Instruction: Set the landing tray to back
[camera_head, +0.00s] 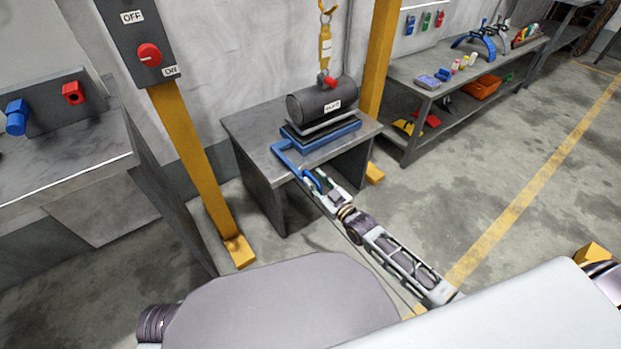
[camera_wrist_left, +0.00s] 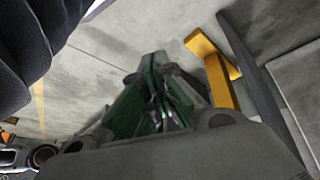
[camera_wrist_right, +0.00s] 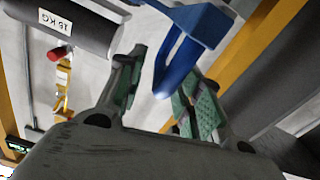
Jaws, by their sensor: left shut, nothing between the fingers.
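The blue tray (camera_head: 345,136), which I take for the landing tray, sits on a grey table (camera_head: 255,155). A dark barrel (camera_head: 320,101) with a white label rests on a grey plate above it. A bent blue handle (camera_head: 287,156) runs from the tray toward me. My right gripper (camera_head: 314,181) is at the handle's near end. In the right wrist view the blue handle (camera_wrist_right: 182,55) hangs between its parted fingers, with a gap on the left finger's side. My left gripper (camera_wrist_left: 158,85) is shut and empty above the floor; the head view does not show it.
A yellow hook strap (camera_head: 325,45) hangs above the barrel. A yellow post (camera_head: 195,155) with a red-knobbed switch box (camera_head: 135,40) stands left of the table. A grey bench (camera_head: 60,160) is farther left, a loaded shelf (camera_head: 440,75) right.

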